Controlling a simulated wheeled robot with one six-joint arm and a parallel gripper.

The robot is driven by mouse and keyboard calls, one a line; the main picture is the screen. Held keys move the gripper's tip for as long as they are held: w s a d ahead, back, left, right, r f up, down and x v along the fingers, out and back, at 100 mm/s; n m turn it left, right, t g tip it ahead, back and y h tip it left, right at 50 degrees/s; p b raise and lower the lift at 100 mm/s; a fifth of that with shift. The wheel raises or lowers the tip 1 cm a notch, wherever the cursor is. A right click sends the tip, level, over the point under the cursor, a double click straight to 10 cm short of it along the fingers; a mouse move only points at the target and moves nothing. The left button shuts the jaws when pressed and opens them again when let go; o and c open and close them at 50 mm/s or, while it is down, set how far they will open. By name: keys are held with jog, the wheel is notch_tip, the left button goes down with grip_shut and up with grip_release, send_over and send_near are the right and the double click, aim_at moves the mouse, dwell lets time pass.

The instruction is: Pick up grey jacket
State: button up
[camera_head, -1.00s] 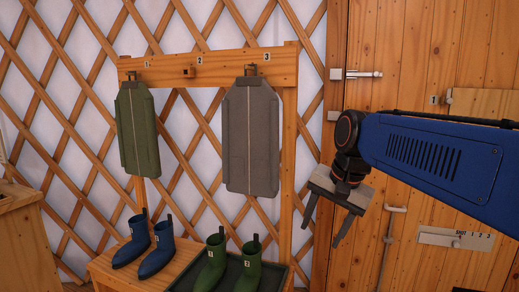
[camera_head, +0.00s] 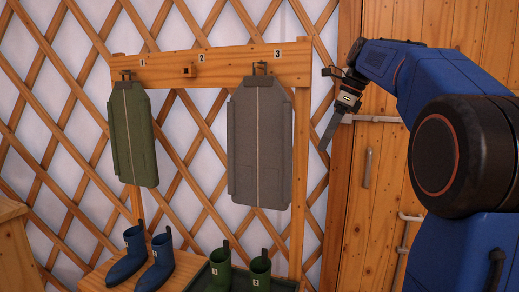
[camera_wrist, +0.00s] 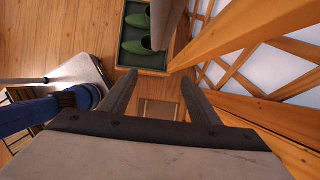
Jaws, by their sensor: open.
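The grey jacket (camera_head: 260,150) hangs from the hook at number 3 on the wooden rack, flat and upright. My gripper (camera_head: 329,130) is to the right of the jacket, apart from it, near the door frame, with its fingers pointing down. In the wrist view the two fingers (camera_wrist: 160,76) are spread with nothing between them. A grey shape at the top of the wrist view looks like the jacket (camera_wrist: 170,28), seen edge-on ahead of the fingers.
A green jacket (camera_head: 133,135) hangs at number 1; peg 2 (camera_head: 189,69) is empty. Blue boots (camera_head: 155,262) and green boots (camera_head: 240,272) stand below, the green ones in a dark tray (camera_wrist: 140,66). A wooden post (camera_head: 300,180) stands right of the grey jacket.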

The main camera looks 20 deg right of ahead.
aim_at(291, 136)
jog(key=w+a, duration=0.2)
jog(key=a, duration=0.1)
jog(key=w+a, duration=0.2)
jog(key=a, duration=0.1)
jog(key=w+a, duration=0.2)
jog(key=shift+w+a, duration=0.15)
jog(key=shift+a, duration=0.25)
jog(key=shift+w+a+f, duration=0.1)
jog(key=shift+a+f, duration=0.05)
jog(key=shift+f, duration=0.4)
grip_shut()
jog(key=shift+r, duration=0.1)
